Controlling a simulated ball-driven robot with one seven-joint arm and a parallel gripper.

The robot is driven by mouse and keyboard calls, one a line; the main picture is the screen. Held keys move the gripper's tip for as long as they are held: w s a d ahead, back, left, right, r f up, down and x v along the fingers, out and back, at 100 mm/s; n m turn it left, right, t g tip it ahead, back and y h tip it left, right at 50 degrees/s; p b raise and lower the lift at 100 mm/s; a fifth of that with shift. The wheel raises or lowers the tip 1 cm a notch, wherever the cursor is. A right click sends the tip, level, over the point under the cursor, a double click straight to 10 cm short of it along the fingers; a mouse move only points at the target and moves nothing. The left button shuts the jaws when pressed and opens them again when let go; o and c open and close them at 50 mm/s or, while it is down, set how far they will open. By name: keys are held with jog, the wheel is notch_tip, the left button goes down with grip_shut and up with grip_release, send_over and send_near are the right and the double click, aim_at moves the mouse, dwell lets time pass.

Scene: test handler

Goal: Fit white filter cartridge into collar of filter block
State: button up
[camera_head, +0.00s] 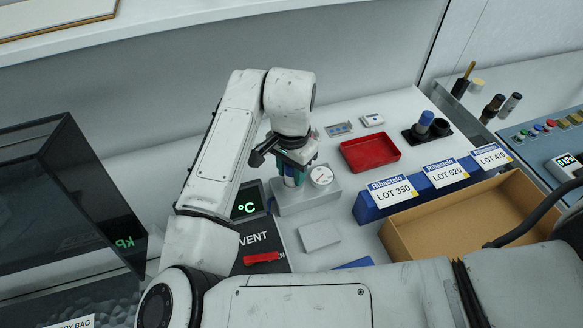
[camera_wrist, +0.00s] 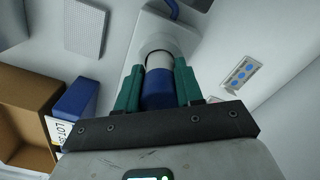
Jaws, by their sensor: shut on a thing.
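My gripper (camera_head: 291,172) is over the filter block (camera_head: 289,206), a grey block with a round white dial (camera_head: 321,175) on top. In the wrist view, the teal fingers of my gripper (camera_wrist: 157,72) are shut on the blue end of the filter cartridge (camera_wrist: 158,92). Its white part (camera_wrist: 159,60) points away from me toward a round, pale collar (camera_wrist: 158,40). The white end lies at or within the collar's opening; I cannot tell how deep. In the head view, the collar is hidden behind the gripper.
A red tray (camera_head: 370,153) and a black holder with a blue-topped cylinder (camera_head: 425,122) stand to the right. Blue LOT-labelled bins (camera_head: 420,185) and a cardboard box (camera_head: 470,222) lie nearer. A grey pad (camera_head: 319,236) and VENT panel (camera_head: 262,240) are in front of the block.

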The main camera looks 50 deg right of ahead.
jog(key=shift+f+b, duration=0.35)
jog(key=shift+f, duration=0.3)
jog(key=o, duration=1.1)
notch_tip(320, 180, up, 11)
jog(key=shift+f+b, duration=0.1)
jog(key=shift+b, duration=0.25)
jog(key=shift+s, duration=0.1)
dwell(0.4)
